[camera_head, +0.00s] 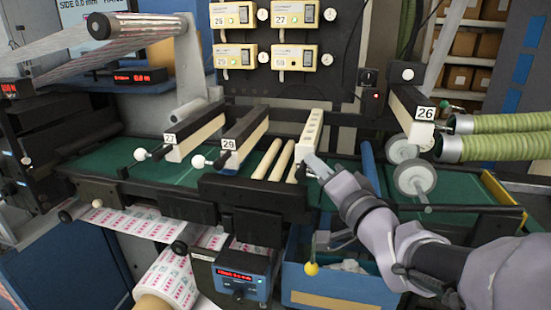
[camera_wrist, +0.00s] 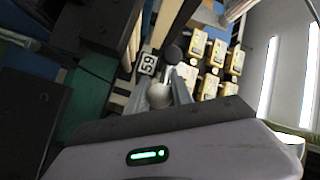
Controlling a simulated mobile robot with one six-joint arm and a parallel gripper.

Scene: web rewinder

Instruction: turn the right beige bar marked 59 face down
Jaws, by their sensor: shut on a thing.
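The right beige bar (camera_head: 311,130) stands at the right end of the row of bars, showing a pale face with a row of small dark marks in the head view. Its 59 tag (camera_wrist: 147,64) is readable in the wrist view, but hidden in the head view. My gripper (camera_head: 314,166) is at the near end of this bar. In the wrist view its fingers (camera_wrist: 168,93) are shut on the white ball knob (camera_wrist: 159,95) close to the tag. The knob is hidden behind my gripper in the head view.
Beige bars tagged 27 (camera_head: 197,130) and, it seems, 29 (camera_head: 245,133) are to the left, with white knobs in front. A bar tagged 26 (camera_head: 409,110) and green hoses (camera_head: 510,123) are at right. A blue bin (camera_head: 335,285) is below my arm.

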